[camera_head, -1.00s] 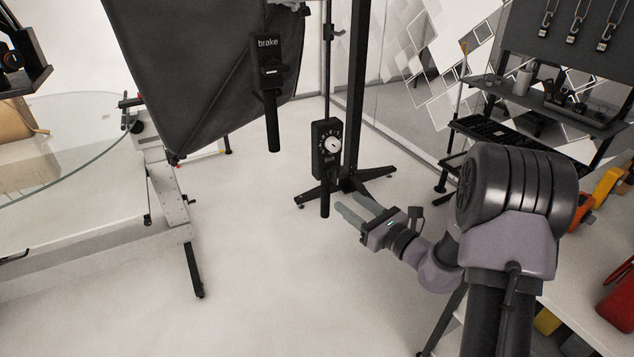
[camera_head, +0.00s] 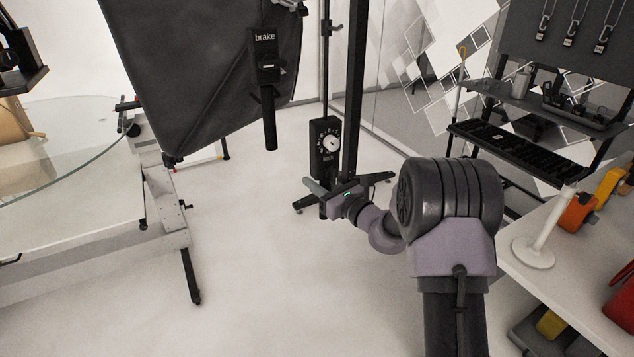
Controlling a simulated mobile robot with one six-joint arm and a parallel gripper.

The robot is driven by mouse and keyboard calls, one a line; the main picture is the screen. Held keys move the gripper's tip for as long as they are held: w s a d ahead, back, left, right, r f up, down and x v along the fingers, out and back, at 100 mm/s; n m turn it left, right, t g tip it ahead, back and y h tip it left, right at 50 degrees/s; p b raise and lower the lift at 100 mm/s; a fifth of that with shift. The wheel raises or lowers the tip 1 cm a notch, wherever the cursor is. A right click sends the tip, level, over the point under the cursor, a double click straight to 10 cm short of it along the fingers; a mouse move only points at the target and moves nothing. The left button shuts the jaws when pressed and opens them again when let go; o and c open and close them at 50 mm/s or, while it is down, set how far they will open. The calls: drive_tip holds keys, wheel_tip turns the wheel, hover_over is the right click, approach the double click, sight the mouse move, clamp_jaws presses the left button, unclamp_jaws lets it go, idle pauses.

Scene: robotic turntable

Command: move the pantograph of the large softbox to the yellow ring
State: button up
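The large softbox (camera_head: 195,75) hangs as a big dark panel at upper left. A black box marked "brake" (camera_head: 265,50) with a downward handle (camera_head: 269,120) hangs in front of it. To its right, a black box with a round dial (camera_head: 326,140) hangs by the stand, with a dark handle (camera_head: 325,208) below. My gripper (camera_head: 320,188) is at this lower handle, with a grey finger showing to its left. The other finger is not clear, so I cannot tell whether it grips. I cannot make out the pantograph or a yellow ring for certain.
A black upright (camera_head: 354,90) on a splayed base (camera_head: 375,178) stands just behind my gripper. A glass-topped table (camera_head: 60,150) is at left. A white bench (camera_head: 545,275) and a dark shelf rack (camera_head: 500,140) are at right. The middle floor is clear.

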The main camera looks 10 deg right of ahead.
clamp_jaws()
idle(1.1)
